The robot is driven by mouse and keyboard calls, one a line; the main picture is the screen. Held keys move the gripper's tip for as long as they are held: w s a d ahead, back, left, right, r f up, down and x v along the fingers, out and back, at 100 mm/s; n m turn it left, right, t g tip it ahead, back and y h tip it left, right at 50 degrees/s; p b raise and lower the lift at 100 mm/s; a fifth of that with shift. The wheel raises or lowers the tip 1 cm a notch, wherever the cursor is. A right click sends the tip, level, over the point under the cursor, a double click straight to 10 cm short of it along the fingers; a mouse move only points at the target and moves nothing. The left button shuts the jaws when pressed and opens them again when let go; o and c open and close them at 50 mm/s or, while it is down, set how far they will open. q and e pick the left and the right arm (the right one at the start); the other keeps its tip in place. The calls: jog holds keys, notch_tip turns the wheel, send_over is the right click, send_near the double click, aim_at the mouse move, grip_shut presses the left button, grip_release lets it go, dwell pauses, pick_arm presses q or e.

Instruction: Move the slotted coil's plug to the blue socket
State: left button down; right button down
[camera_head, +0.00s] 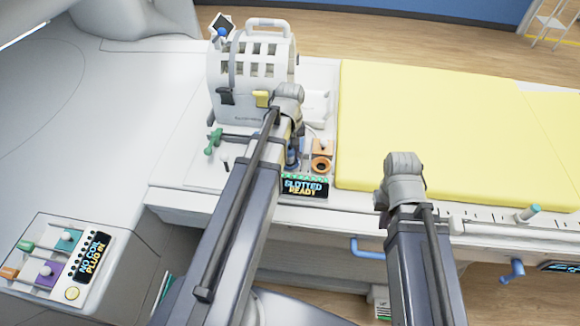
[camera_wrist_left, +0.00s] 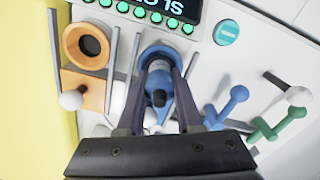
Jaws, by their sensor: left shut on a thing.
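The slotted coil (camera_head: 252,75) is a white cage with slots, standing on the table's left part. In the left wrist view my left gripper (camera_wrist_left: 160,98) is shut on the grey and blue plug (camera_wrist_left: 158,76). The plug is lined up with the round blue socket (camera_wrist_left: 147,52) and appears to sit in it; its depth is hard to judge. The orange socket (camera_wrist_left: 87,43) beside it is empty, and also shows in the head view (camera_head: 321,165). My left arm hides most of the grip in the head view. My right gripper's fingers are not visible.
Blue (camera_wrist_left: 228,105) and green (camera_wrist_left: 280,130) levers stand right of the socket in the left wrist view. A yellow mattress (camera_head: 430,125) lies to the right. A console (camera_head: 60,260) at lower left shows "NO COIL PLUG IN".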

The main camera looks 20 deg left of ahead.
pick_arm(q)
jog(key=c, duration=0.5)
grip_release()
notch_tip(320, 180, up, 8)
jog(key=p, duration=0.8)
jog(key=shift+f, duration=0.1)
jog(key=shift+d, duration=0.1)
